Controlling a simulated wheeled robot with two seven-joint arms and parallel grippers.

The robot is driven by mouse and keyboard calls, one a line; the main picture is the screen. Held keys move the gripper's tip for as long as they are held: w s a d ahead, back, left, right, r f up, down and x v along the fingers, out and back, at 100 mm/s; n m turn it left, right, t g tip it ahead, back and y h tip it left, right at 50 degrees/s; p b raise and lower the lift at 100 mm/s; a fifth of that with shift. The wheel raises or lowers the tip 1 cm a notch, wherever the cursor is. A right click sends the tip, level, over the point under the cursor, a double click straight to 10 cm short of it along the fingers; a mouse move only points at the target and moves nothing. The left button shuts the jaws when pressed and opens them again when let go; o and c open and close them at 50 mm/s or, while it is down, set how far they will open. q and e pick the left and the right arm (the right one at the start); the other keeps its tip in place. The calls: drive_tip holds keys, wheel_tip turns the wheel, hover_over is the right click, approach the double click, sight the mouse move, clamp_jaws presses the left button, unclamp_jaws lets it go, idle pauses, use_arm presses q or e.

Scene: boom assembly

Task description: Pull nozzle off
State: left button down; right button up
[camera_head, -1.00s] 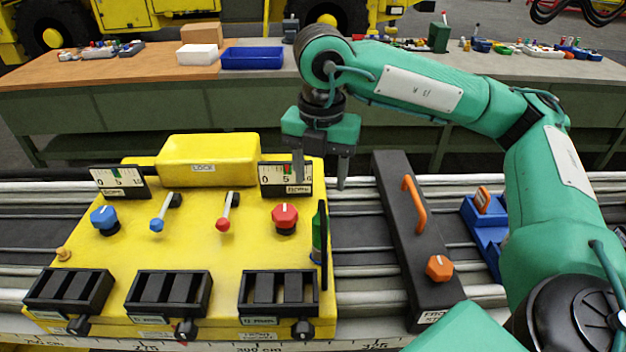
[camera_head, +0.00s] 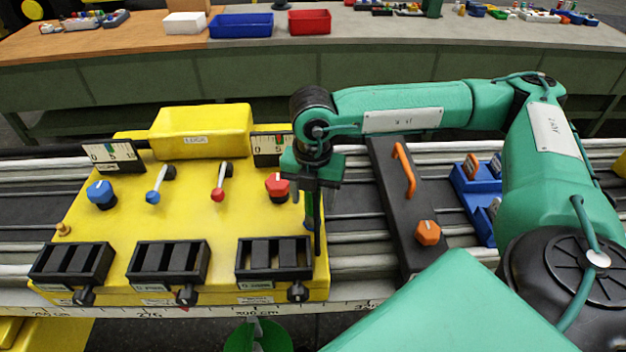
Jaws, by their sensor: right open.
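My right gripper (camera_head: 308,200) points down at the right edge of the yellow control panel (camera_head: 235,215). Its jaws are open, just above and around the upper part of a slim green piece (camera_head: 310,212) beside a thin dark upright plate. The gripper hides much of this piece, and I cannot tell whether the fingers touch it. No part is clearly recognisable as the nozzle. My left gripper is not in view.
The panel carries a red knob (camera_head: 277,186), a blue knob (camera_head: 101,193), two levers and a yellow bin (camera_head: 202,132). To the right are a dark bar with an orange handle (camera_head: 404,170) and a blue holder (camera_head: 477,190). A workbench with a red bin (camera_head: 309,22) stands behind.

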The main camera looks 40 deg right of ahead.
drive_tip(key=shift+f, duration=0.15)
drive_tip(key=shift+c, duration=0.4)
clamp_jaws()
drive_tip(key=shift+r, duration=0.3)
drive_tip(key=shift+r+p, duration=1)
drive_tip(key=shift+r, duration=1.15)
